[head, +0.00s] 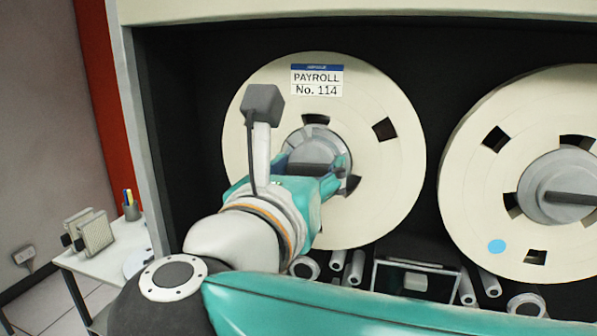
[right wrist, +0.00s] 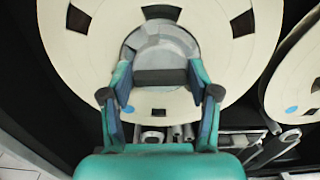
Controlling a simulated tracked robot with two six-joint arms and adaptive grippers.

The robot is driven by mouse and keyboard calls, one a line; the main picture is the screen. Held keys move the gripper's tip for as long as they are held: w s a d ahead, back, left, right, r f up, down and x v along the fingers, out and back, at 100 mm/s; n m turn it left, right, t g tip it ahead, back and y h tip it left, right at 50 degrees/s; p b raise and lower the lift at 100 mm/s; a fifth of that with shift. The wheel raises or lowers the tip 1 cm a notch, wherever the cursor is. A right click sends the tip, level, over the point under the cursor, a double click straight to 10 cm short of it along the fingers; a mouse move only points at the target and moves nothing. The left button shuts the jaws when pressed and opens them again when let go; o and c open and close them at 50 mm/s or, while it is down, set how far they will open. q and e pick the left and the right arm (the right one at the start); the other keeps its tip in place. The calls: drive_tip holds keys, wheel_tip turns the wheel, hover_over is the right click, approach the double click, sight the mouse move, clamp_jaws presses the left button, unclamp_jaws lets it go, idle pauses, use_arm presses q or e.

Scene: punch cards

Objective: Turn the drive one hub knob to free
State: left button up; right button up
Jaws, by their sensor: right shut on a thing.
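The left tape reel (head: 390,95) is cream and carries a label reading PAYROLL No. 114. Its grey hub (head: 333,137) has a bar-shaped knob (head: 312,170). My right gripper (head: 314,166) reaches the hub from below, and its teal fingers are shut on the knob, one on each side. In the right wrist view the knob (right wrist: 160,77) is a dark horizontal bar between the two fingertips. The knob's ends are partly hidden by the fingers. My left gripper is not in view.
A second cream reel (head: 470,165) with a grey hub and horizontal knob (head: 570,198) stands at the right. Rollers (head: 467,288) and a glass-fronted box (head: 415,280) sit below the reels. A small white table (head: 118,248) with a pen cup (head: 131,210) stands at left.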

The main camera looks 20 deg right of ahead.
drive_tip(key=n+b, duration=0.1)
drive_tip(key=n, duration=0.2)
drive_tip(key=shift+a+f+n, duration=0.1)
drive_tip(key=shift+f+n, duration=0.05)
drive_tip(key=shift+n, duration=0.15)
drive_tip(key=n+b, duration=0.1)
drive_tip(key=n, duration=0.3)
drive_tip(key=shift+a+n, duration=0.1)
drive_tip(key=shift+n, duration=0.2)
drive_tip(key=n, duration=0.4)
drive_tip(key=shift+w+f+n+p, duration=0.1)
drive_tip(key=shift+n+p, duration=0.2)
drive_tip(key=shift+p, duration=0.05)
drive_tip(key=shift+a+f+n+p, duration=0.15)
drive_tip(key=shift+n+p, duration=0.45)
drive_tip(key=shift+n, duration=1.6)
drive_tip(key=shift+f, duration=0.1)
drive_tip(key=o, duration=1)
drive_tip(key=shift+c, duration=0.2)
drive_tip(key=shift+o, duration=0.5)
